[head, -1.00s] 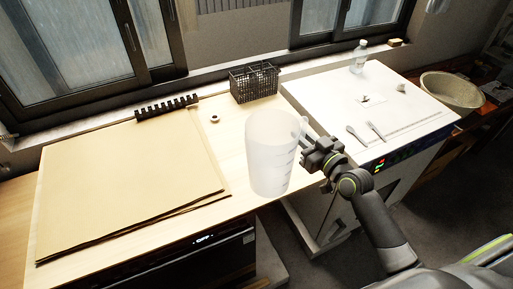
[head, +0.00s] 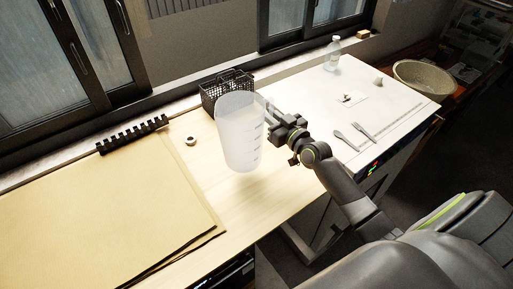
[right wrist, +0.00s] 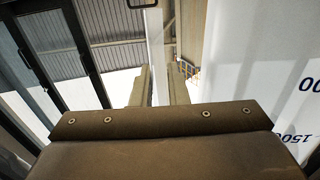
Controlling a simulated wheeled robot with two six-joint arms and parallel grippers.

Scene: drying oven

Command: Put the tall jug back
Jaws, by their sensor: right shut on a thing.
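The tall jug (head: 239,135) is translucent white with measuring marks, and it is upright in the head view over the right part of the wooden worktop. My right gripper (head: 268,108) is shut on the jug's handle, on the jug's right side. In the right wrist view the jug's wall with printed numbers (right wrist: 267,65) fills the right side, and the gripper fingers (right wrist: 158,88) close around the pale handle. The jug's base seems a little above the worktop; the exact gap is hard to tell. My left gripper is not in view.
A black wire basket (head: 222,84) stands behind the jug. A roll of tape (head: 190,141) and a black toothed rack (head: 133,134) lie farther left. Brown sheets (head: 100,215) cover the left worktop. The white oven top (head: 320,95) holds a bottle (head: 332,54) and utensils (head: 355,134).

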